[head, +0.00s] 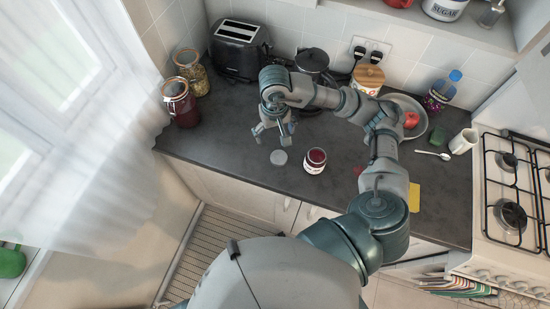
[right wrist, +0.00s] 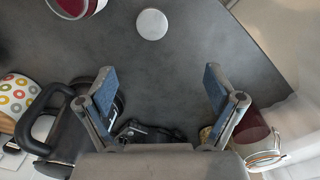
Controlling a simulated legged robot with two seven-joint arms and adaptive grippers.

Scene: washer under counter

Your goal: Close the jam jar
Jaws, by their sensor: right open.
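The jam jar (head: 315,161) stands upright and uncovered on the dark counter, with dark red jam showing in its mouth. Part of it shows at the top left of the right wrist view (right wrist: 76,6). A round grey-white lid (head: 279,157) lies flat on the counter just left of the jar; it also shows in the right wrist view (right wrist: 151,24). My right gripper (head: 273,135) is above the counter behind the lid, with its fingers apart. In the right wrist view its blue-padded fingers (right wrist: 164,92) are spread with nothing between them. My left gripper is not visible.
A toaster (head: 238,48) and glass storage jars (head: 180,102) stand at the back left. A plate with red fruit (head: 411,119), a spoon (head: 432,154) and a white mug (head: 464,141) are right, before the gas stove (head: 510,185). The counter left of the lid is clear.

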